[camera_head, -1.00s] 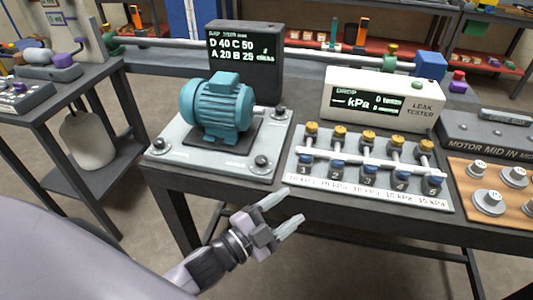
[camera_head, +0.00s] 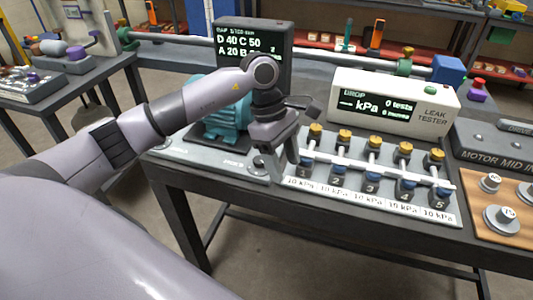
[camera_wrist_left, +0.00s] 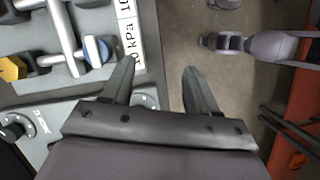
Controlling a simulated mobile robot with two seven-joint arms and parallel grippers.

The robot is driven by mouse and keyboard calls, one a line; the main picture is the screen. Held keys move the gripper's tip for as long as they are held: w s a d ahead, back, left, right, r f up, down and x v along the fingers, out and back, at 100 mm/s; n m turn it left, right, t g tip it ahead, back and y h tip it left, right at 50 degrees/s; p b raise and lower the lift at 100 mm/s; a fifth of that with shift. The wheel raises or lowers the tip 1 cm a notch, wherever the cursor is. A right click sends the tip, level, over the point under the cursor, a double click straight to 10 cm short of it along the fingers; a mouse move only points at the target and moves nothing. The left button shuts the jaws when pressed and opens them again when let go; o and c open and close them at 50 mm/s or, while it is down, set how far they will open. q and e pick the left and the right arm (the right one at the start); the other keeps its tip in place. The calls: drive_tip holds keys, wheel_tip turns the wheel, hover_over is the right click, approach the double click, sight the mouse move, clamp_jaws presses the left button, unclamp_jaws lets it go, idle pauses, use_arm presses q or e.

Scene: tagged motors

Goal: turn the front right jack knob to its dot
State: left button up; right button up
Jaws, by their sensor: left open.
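The front right jack knob (camera_head: 258,163) stands at the near right corner of the grey motor plate (camera_head: 222,165). In the left wrist view, part of its round dial (camera_wrist_left: 149,98) shows behind one finger; its dot cannot be made out. My left gripper (camera_head: 282,170) points down beside the knob, open, with nothing between its fingers. The teal motor (camera_head: 222,120) is partly hidden by my left arm.
A valve manifold (camera_head: 325,205) with several blue and yellow knobs stands close to the right of the gripper. A dark display (camera_head: 230,32) is behind the motor, its text partly covered. The leak tester (camera_head: 395,100) stands behind the manifold. Part of another arm of mine shows in the wrist view.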

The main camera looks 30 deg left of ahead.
sight(259, 159)
use_arm(q)
drive_tip(key=a+r+y, duration=0.1)
drive_tip(key=a, duration=0.1)
drive_tip(key=w+a+r+y, duration=0.1)
drive_tip(key=a, duration=0.1)
drive_tip(key=w+a+r+y, duration=0.1)
drive_tip(key=a, duration=0.2)
drive_tip(key=shift+w+a+r+t+y, duration=0.1)
drive_tip(key=shift+r+t+y, duration=0.1)
drive_tip(key=shift+t+y, duration=0.1)
drive_tip(key=shift+a, duration=0.2)
wheel_tip(259, 159, down, 7)
drive_tip(key=shift+r, duration=0.1)
drive_tip(key=shift+c, duration=0.2)
drive_tip(key=c, duration=1)
